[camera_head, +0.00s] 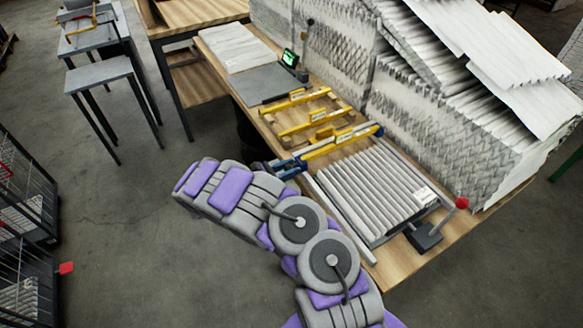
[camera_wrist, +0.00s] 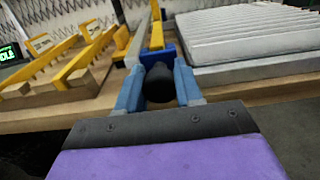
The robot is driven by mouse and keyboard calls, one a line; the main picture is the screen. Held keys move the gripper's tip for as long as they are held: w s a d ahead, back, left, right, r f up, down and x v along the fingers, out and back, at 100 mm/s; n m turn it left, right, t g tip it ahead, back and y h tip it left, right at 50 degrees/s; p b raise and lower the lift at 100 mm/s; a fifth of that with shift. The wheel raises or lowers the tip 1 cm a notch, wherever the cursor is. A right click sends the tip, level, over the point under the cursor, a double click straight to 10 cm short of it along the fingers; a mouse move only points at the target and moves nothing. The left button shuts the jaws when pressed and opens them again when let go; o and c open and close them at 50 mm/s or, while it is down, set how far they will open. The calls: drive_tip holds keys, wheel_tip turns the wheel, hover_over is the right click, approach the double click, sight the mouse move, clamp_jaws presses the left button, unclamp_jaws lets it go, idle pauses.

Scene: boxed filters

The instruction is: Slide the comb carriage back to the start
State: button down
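The comb carriage (camera_head: 340,143) is a yellow bar with blue ends lying across the bench, at the left end of the pleated filter pack (camera_head: 372,192). In the wrist view, its yellow bar (camera_wrist: 157,35) and blue end block run away from me. A black knob (camera_wrist: 159,86) sticks out from the near end. My gripper (camera_head: 284,168) is at that near end, at the bench's front edge. In the wrist view, the blue fingers of my gripper (camera_wrist: 160,78) stand on both sides of the knob, which fills the gap between them. The fingertips' contact is partly hidden.
Yellow combs on wooden blocks (camera_head: 300,103) lie left of the carriage. A small green-lit display (camera_head: 290,58) stands behind them. A red-knobbed lever (camera_head: 461,203) is at the right end. Filter stacks (camera_head: 440,130) crowd the back. The floor in front is clear.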

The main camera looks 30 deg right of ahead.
drive_tip(key=c, duration=1.1)
unclamp_jaws()
drive_tip(key=shift+w+a+r, duration=0.1)
drive_tip(key=shift+w+a, duration=0.25)
drive_tip(key=shift+w, duration=0.05)
drive_tip(key=o, duration=0.3)
drive_tip(key=shift+a, duration=0.4)
drive_tip(key=shift+o, duration=0.2)
drive_tip(key=shift+s+d, duration=0.1)
drive_tip(key=shift+d, duration=0.2)
drive_tip(key=a+p, duration=0.2)
drive_tip(key=a, duration=1.6)
drive_tip(key=shift+s+a, duration=0.15)
drive_tip(key=shift+s, duration=0.1)
